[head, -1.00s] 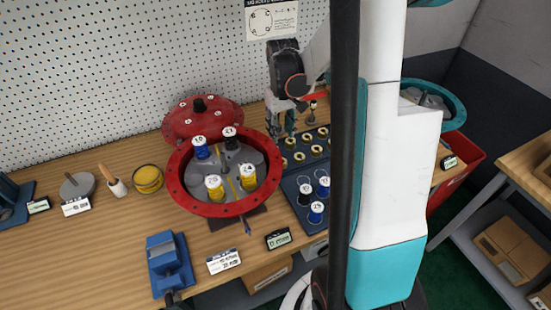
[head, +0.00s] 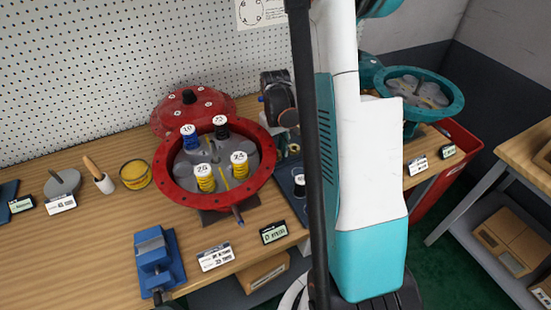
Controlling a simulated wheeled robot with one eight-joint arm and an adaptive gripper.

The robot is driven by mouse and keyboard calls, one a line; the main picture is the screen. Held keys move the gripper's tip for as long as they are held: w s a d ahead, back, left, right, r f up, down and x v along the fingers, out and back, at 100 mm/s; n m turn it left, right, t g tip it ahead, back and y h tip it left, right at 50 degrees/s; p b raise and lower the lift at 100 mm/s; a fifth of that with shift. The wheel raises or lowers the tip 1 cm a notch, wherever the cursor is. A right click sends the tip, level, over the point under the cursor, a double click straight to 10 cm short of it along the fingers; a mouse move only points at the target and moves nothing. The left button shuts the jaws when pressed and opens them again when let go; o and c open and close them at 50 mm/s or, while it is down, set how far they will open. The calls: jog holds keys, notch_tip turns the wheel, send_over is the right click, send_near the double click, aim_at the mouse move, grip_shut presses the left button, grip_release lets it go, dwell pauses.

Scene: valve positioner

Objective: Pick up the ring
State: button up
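The dark tray (head: 283,182) beside the red housing shows only as a strip; my arm hides the rest. The small brass rings on it in the earlier frame are now hidden, so I cannot pick out the ring. My gripper (head: 287,138) hangs low at the tray's back end, just right of the red housing. It is small and partly covered by my arm, so its fingers and anything between them are unclear.
The red flanged housing (head: 172,187) holds several numbered springs. Its red lid (head: 212,104) lies behind it. A blue vise (head: 154,262), a yellow tin (head: 135,174) and labels stand on the bench. A teal housing (head: 455,105) is at right. The left front bench is clear.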

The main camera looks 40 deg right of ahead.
jog(key=shift+f, duration=0.35)
jog(key=shift+r, duration=0.1)
jog(key=c, duration=0.7)
